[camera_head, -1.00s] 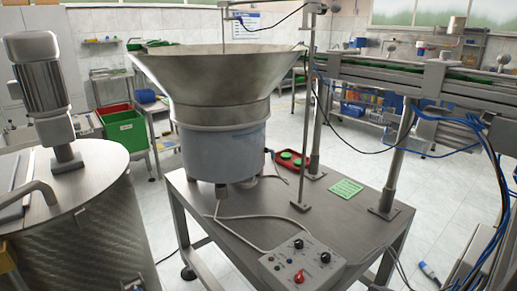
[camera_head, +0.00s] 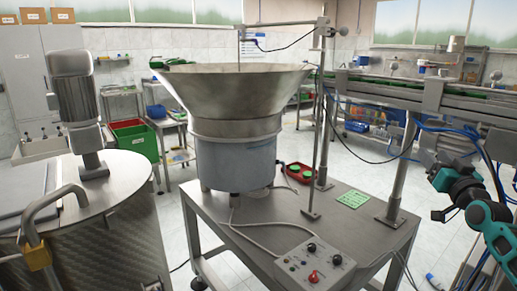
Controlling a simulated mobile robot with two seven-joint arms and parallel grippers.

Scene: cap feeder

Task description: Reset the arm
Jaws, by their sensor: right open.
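My right arm comes in at the right edge, teal and black. My right gripper (camera_head: 438,198) is open, in front of the conveyor frame's lower right part and to the right of the metal table. Nothing shows between its fingers. My left gripper is not in view. The cap feeder's wide metal funnel bowl (camera_head: 235,92) sits on a grey drum (camera_head: 236,160) on the metal table (camera_head: 285,225), well to the left of my right gripper.
A control box (camera_head: 315,262) with knobs stands on the table's front. A green card (camera_head: 352,199) and a red tray (camera_head: 292,176) lie behind it. The conveyor (camera_head: 435,97) with hanging blue cables is at the right. A metal tank (camera_head: 115,220) with a motor (camera_head: 76,95) stands at the left.

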